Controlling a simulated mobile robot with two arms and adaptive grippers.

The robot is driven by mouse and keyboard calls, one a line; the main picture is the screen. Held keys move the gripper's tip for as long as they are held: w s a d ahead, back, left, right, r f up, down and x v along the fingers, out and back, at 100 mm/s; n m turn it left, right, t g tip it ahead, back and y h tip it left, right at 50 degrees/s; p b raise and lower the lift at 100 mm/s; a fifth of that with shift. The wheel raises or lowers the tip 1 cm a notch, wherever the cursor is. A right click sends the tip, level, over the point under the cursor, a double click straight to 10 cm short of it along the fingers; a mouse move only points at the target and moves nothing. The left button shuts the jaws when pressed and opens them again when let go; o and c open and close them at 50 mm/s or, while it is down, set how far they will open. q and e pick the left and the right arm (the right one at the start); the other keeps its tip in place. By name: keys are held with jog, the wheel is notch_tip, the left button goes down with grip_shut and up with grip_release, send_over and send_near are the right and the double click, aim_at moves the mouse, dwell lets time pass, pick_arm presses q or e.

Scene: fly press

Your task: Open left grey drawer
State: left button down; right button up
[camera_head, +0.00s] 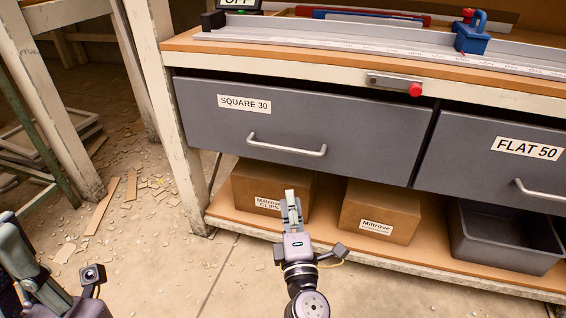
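The left grey drawer (333,115), labelled SQUARE 30, is shut flush under the workbench top. Its silver bar handle (287,147) runs across the lower middle of its front. My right gripper (291,194) points up and away from me, below the handle and apart from it in the picture. Its fingers look close together, but I cannot tell whether they are shut; nothing shows between them. My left gripper (22,260) is at the lower left corner, partly cut off by the frame edge, far from the drawer. Its fingertip state is unclear.
A second grey drawer (490,155), labelled FLAT 50, is at the right. Cardboard boxes (380,210) and a grey bin (505,238) stand on the lower shelf. A bench leg (172,110) rises left of the drawer. Wood scraps (103,207) litter the floor at left.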

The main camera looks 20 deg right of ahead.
aim_at(283, 149)
jog(key=p+x, duration=0.1)
jog(key=x, duration=1.6)
jog(key=shift+w+d+r, duration=0.1)
jog(key=shift+w+r, duration=0.05)
jog(key=shift+c, duration=0.6)
grip_shut()
